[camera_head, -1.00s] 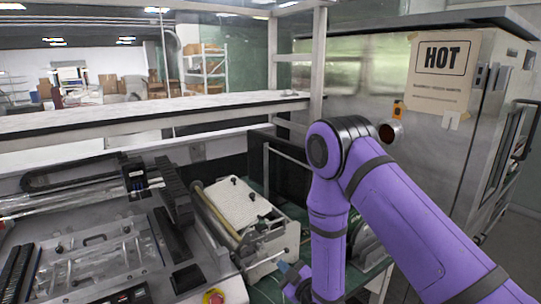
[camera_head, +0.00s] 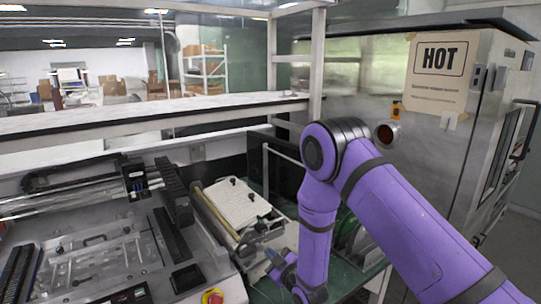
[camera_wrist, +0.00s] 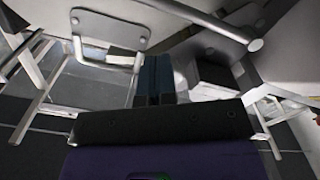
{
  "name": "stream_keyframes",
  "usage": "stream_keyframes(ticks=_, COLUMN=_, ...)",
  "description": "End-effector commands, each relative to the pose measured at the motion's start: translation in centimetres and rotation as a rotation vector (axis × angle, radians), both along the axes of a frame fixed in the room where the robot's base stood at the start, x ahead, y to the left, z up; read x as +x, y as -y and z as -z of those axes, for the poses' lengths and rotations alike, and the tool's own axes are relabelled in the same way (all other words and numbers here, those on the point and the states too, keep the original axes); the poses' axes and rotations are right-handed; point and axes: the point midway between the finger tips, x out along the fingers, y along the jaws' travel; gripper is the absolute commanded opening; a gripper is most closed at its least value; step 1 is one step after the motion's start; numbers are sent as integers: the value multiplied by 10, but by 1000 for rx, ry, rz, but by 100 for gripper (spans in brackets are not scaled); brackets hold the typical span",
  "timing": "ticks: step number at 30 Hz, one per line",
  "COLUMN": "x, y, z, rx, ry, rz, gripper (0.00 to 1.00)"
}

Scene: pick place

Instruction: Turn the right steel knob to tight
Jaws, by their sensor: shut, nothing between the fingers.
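My gripper (camera_head: 272,254) hangs low at the near right corner of the white-topped machine (camera_head: 238,203) in the head view. Its two dark blue fingers (camera_wrist: 152,62) lie together in the wrist view, with nothing between them. On the white top are two small dark knobs, a rear one (camera_head: 233,181) and a front one (camera_head: 252,196). Small metal fittings (camera_head: 261,227) sit at the near end of this machine, close to the gripper. I cannot tell which of these is the right steel knob. No knob is clearly seen at the fingertips in the wrist view.
A roller (camera_head: 215,212) runs along the machine's left side. A flatbed machine (camera_head: 95,265) with a red button (camera_head: 213,297) is at left. A metal cabinet with a HOT sign (camera_head: 440,58) stands at right. A long metal rod (camera_wrist: 205,18) crosses the wrist view.

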Motion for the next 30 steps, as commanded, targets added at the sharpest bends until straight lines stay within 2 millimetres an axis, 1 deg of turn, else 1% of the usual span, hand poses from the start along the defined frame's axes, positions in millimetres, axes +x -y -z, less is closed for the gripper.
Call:
stream_keyframes(ticks=1, x=6, y=-4, z=-5, rx=6, ry=12, rz=1, gripper=0)
stream_keyframes(ticks=2, x=7, y=-4, z=-5, rx=6, ry=13, rz=2, gripper=0)
stream_keyframes(ticks=19, x=6, y=-5, z=-7, rx=8, ry=15, rz=1, gripper=0)
stream_keyframes(ticks=30, x=4, y=-9, z=-4, rx=8, ry=14, rz=-1, gripper=0)
